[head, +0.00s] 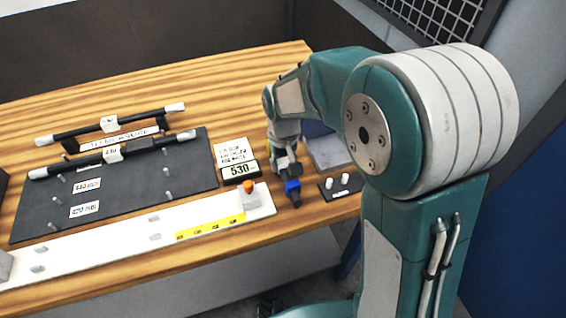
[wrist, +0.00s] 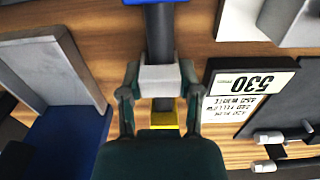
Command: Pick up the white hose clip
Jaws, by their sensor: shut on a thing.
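A pale grey-white block, which looks like the white hose clip (wrist: 160,80), sits between the two fingertips of my gripper (wrist: 159,92) in the wrist view. The fingers press on its two sides. A dark bar (wrist: 159,35) runs past the block, with a blue part (wrist: 159,4) at the far end and a yellow part (wrist: 194,112) near my gripper. I cannot tell whether the clip is around the bar or only against it. In the head view, my gripper (head: 284,160) is low over the table's right part, and the blue part (head: 292,187) shows below it.
A display reading 530 (head: 240,171) stands just left of my gripper. A grey block (head: 328,152) and a small black plate with white pegs (head: 341,187) are to the right. A white strip (head: 110,245) and a dark board with black bars (head: 120,190) lie left.

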